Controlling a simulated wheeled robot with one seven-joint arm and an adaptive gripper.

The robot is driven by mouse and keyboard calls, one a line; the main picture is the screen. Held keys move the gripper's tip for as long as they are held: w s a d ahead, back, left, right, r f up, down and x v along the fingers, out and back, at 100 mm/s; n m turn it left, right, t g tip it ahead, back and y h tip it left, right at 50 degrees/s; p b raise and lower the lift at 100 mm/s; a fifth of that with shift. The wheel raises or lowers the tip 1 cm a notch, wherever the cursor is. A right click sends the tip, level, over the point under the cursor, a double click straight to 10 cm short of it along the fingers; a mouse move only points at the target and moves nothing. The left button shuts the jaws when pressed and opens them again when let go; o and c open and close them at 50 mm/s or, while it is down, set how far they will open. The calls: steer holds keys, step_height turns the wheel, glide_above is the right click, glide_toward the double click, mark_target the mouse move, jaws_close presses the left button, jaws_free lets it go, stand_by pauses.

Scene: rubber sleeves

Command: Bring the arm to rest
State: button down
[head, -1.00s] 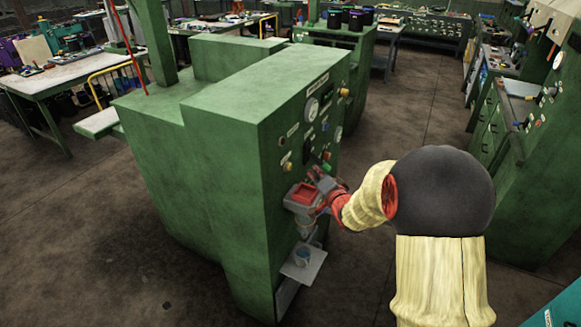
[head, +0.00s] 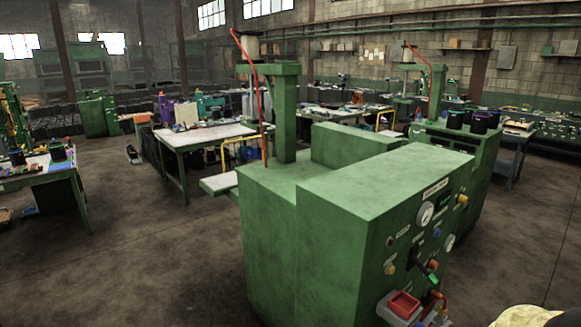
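My arm shows only as a pale yellow sleeve (head: 532,318) at the bottom right edge of the head view. Red and grey parts that look like my gripper (head: 434,304) show at the bottom edge, close beside the red tray on the machine front. They are small and partly cut off, so I cannot tell whether the fingers are open or shut, or whether they touch anything.
The large green machine (head: 345,205) fills the lower middle, with gauges and knobs on its front panel. The red tray (head: 404,304) sits low on that front. A workbench (head: 205,137) stands behind left. Bare floor (head: 150,245) lies at left.

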steer(key=s+a+r+n+g+y, duration=0.1)
steer(key=s+a+r+n+g, duration=0.3)
steer(key=s, duration=0.5)
steer(key=s+a+r+n+g, duration=0.25)
steer(key=s+a, duration=0.35)
steer(key=s, duration=0.3)
steer(key=s+a+r+n+t+y+b, duration=0.1)
steer(key=s+a+r+n+t, duration=0.1)
steer(key=s+a+r, duration=0.8)
steer(key=a+r+n, duration=0.1)
steer(key=a+r, duration=0.2)
steer(key=shift+s+t+y, duration=0.2)
steer(key=shift+t+y, duration=0.15)
steer(key=shift+y, duration=0.05)
steer(key=shift+a, duration=0.1)
